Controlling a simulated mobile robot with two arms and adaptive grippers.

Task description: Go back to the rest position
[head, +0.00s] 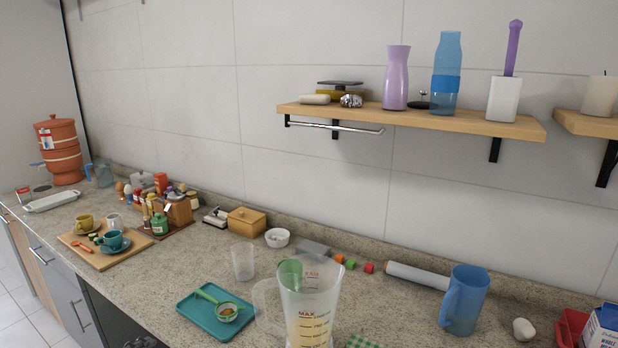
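Neither of my grippers shows in the head view, and no arm of mine comes into the picture. The counter (165,275) runs along the tiled wall with its items standing on it. A clear measuring jug (308,312) stands upright at the front middle. A teal tray (196,317) with a green-handled strainer (222,307) lies to its left. A blue pitcher (464,300) stands to the right.
A wooden shelf (440,118) on brackets holds a purple vase (396,78) and a blue bottle (446,75). A wooden board (97,258) with cups lies at left. A wooden box (247,221) stands near the wall. Bare counter shows left of the tray.

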